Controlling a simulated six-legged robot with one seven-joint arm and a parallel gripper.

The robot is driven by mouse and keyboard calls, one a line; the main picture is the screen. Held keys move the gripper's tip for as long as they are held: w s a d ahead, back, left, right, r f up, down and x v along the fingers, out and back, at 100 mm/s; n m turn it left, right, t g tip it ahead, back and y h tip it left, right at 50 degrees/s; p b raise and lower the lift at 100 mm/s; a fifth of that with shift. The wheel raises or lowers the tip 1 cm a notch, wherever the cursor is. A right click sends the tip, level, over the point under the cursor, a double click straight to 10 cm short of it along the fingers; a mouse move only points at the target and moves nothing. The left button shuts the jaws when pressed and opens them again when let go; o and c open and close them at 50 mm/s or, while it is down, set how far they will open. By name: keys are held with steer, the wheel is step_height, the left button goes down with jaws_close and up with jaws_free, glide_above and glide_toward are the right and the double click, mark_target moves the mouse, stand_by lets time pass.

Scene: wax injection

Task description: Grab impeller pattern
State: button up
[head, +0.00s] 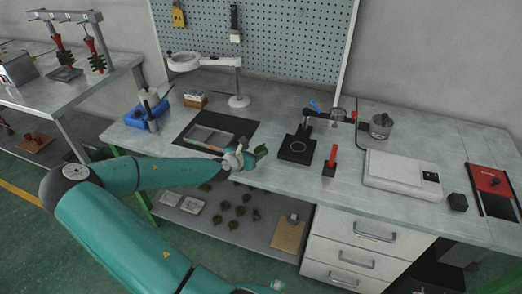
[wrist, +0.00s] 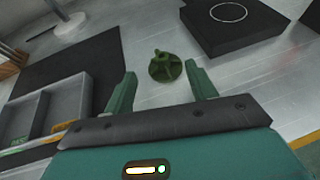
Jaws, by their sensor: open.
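A dark green impeller pattern (wrist: 165,67), finned with a small hub on top, stands on the light worktop in the wrist view. My gripper (wrist: 160,75) is open, with its two green fingers spread apart. The impeller pattern shows just beyond and between the fingertips, and nothing is held. In the head view my gripper (head: 256,155) is over the front part of the bench; a small dark green shape shows at its end, and I cannot tell finger from pattern there.
A grey divided tray (wrist: 45,115) lies on a black mat (head: 240,127) left of the pattern. A black square block (head: 297,149) stands to the right, with a red-handled tool (head: 331,160) near it. Several green pieces (head: 240,211) lie on the shelf below.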

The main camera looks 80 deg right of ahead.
mark_target(260, 148)
steer(key=x, duration=0.5)
steer(key=shift+s+r, duration=0.15)
steer(key=shift+s, duration=0.1)
steer(key=shift+d+f, duration=0.2)
steer(key=shift+d, duration=0.25)
steer(key=c, duration=0.9)
steer(key=shift+a+f, duration=0.1)
jaws_close()
